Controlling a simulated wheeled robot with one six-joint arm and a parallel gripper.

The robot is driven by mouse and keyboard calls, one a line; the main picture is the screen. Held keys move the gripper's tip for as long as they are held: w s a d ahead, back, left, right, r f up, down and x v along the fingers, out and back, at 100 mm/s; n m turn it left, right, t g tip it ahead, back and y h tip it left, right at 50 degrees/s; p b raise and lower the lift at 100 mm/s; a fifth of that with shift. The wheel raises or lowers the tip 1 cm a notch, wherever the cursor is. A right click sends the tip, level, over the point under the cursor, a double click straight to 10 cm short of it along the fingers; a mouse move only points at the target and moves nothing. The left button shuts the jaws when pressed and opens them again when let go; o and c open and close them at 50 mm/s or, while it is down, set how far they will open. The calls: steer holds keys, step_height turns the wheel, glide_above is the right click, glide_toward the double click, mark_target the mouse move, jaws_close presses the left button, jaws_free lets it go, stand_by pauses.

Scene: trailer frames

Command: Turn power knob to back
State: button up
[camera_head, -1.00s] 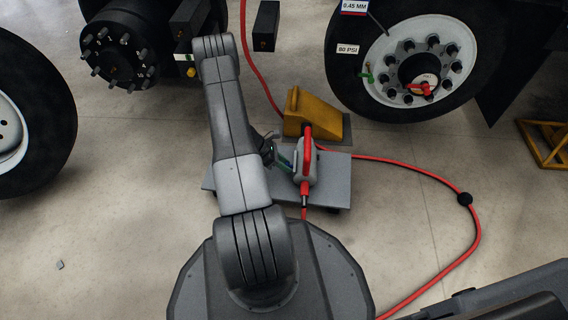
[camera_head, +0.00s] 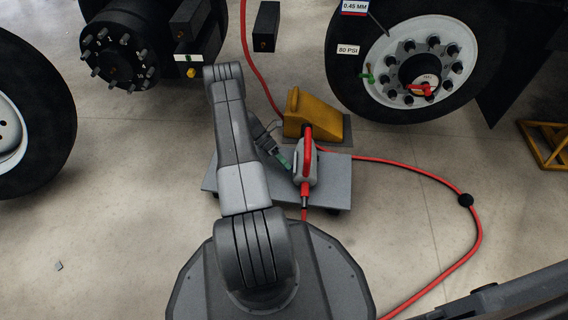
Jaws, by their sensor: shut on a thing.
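A grey tool with a red handle (camera_head: 306,172) rests on a low grey platform (camera_head: 336,196). My gripper (camera_head: 285,161) meets the left side of this tool, with a green patch showing near its tip. Its jaws are shut on the power knob there. The knob is too small and too covered to make out, so I cannot tell which way it points.
A yellow wheel chock (camera_head: 321,118) stands just behind the tool. A red hose (camera_head: 421,174) runs from the tool area across the floor to the right. A truck wheel (camera_head: 416,62) stands at the back right, and a bare hub (camera_head: 122,47) at the back left.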

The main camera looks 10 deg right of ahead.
steer(key=shift+w+d+g, duration=0.1)
steer(key=shift+g, duration=0.3)
stand_by(0.3)
steer(key=o, duration=1)
steer(key=shift+c, duration=0.2)
steer(key=p+v, duration=0.1)
steer(key=v, duration=1.2)
steer(key=shift+w+a, duration=0.25)
steer(key=shift+w, duration=0.05)
steer(key=b+x, duration=0.1)
steer(key=x, duration=1.2)
steer(key=shift+s+d, duration=0.25)
steer(key=shift+s, duration=0.1)
